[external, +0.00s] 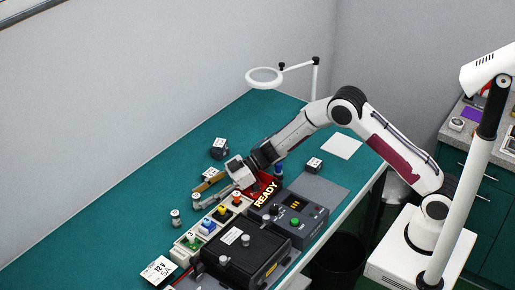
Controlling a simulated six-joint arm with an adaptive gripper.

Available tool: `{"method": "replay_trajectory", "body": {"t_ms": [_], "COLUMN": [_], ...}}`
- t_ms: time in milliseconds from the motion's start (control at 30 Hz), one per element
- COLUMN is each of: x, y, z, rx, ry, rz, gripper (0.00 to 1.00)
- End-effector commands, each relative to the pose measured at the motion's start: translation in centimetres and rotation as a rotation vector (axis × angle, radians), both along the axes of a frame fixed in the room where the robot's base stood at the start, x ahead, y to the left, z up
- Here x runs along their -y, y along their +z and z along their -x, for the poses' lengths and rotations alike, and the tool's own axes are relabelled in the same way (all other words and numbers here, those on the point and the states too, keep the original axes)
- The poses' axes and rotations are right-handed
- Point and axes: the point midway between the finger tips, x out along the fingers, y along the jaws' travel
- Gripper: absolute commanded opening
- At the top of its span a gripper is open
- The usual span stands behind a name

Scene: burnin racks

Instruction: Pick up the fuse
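No label marks a fuse that I can read at this size. Two small upright cylinders with pale bands, which may be fuses, stand on the teal bench: one cylinder (196,201) close to my gripper and another cylinder (175,217) further to the lower left. My gripper (204,192) reaches low over the bench, pointing left, with its tip area beside the nearer cylinder. Whether it touches that cylinder cannot be told. A tan bar (209,183) lies along the far side of the gripper, and the gap between the fingers is unclear.
A row of coloured modules (207,227) stands just in front of my gripper, with a red part and a READY sign (265,193) at its right. A black unit (245,252) and a grey control box (297,220) stand nearer. Dark cubes (219,146) lie behind. The bench's left is clear.

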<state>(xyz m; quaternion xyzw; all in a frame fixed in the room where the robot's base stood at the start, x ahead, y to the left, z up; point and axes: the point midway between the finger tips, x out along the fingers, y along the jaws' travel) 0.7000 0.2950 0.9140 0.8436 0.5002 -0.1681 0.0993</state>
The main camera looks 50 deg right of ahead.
Motion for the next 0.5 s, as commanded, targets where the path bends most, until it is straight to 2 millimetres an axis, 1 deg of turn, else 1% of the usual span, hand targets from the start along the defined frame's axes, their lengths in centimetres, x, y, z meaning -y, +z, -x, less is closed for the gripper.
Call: {"method": "replay_trajectory", "body": {"t_ms": [33, 200, 300, 500], "x": [-0.6, -2.0, -2.4, -2.5], "y": [-0.3, -0.9, -1.1, -1.2], "z": [-0.3, -1.0, -1.3, -1.4], "rx": [0.0, 0.001, 0.001, 0.0], "ry": [0.001, 0.0, -0.001, -0.001], "rz": [0.0, 0.0, -0.001, 0.0], "gripper": [0.4, 0.4, 0.4, 0.4]}}
